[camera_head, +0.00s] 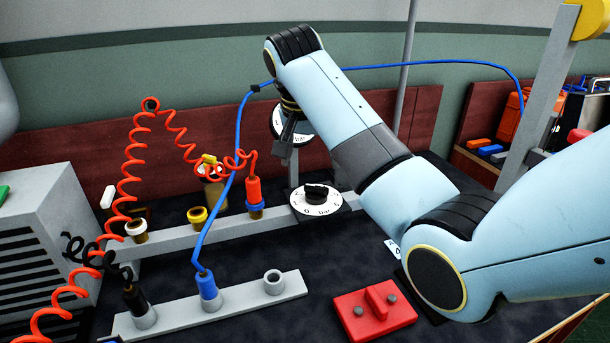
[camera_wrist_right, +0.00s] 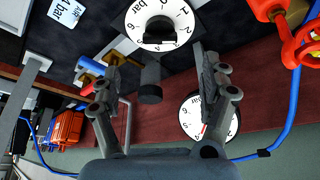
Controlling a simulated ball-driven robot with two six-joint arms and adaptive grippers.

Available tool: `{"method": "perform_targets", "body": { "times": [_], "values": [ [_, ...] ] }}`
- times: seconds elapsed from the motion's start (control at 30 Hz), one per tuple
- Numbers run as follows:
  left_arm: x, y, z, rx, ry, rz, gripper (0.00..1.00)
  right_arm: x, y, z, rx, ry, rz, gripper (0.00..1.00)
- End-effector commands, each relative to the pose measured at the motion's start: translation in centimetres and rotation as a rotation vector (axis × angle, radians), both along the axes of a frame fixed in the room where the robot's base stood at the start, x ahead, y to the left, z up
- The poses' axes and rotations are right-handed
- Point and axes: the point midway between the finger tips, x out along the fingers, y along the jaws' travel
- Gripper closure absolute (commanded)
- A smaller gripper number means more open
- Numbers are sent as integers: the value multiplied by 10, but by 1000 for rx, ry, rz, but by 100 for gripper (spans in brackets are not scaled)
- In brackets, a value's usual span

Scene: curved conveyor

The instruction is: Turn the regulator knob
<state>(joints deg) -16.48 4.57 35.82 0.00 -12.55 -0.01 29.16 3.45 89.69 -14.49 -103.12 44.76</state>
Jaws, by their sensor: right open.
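The regulator knob (camera_head: 316,191) is black and sits on a white numbered dial (camera_head: 309,209) on the grey rail. In the right wrist view the knob (camera_wrist_right: 159,30) is at the top, beyond the fingertips. My right gripper (camera_head: 284,153) is above and slightly left of the knob in the head view, in front of a round pressure gauge (camera_head: 276,121). In the wrist view its two fingers (camera_wrist_right: 154,58) are spread, with nothing held between them. The gauge also shows at the lower right there (camera_wrist_right: 222,119). My left gripper is out of view.
A blue hose (camera_head: 237,130) and a coiled orange hose (camera_head: 127,180) run left of the gripper. A red block (camera_head: 350,318) lies at the front. A front rail (camera_head: 245,295) holds fittings. A grey vented box (camera_head: 50,190) stands at the left.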

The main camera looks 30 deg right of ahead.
Motion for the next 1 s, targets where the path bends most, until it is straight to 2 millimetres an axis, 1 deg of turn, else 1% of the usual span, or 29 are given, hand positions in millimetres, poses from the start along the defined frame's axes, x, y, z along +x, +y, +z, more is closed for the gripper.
{"method": "perform_targets", "body": {
  "times": [0.07, 0.13, 0.3, 0.37, 0.5, 0.6, 0.8, 1.0],
  "values": [
    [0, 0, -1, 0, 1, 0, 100, 3, -2, -1, 1, 0, -15, 21],
    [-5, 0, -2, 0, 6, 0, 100, 5, -5, -9, 1, 0, -16, 21],
    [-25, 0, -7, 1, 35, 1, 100, 12, -14, -40, 1, 2, -14, 21],
    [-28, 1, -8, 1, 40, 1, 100, 15, -18, -51, 0, 1, -14, 21],
    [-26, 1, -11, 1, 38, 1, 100, 21, -25, -75, 2, -1, -12, 21],
    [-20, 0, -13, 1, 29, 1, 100, 25, -29, -86, 1, -1, -12, 21],
    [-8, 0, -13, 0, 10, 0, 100, 27, -33, -95, 2, -4, -12, 21],
    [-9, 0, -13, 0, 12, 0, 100, 27, -32, -95, 1, -4, -11, 21]
  ]
}}
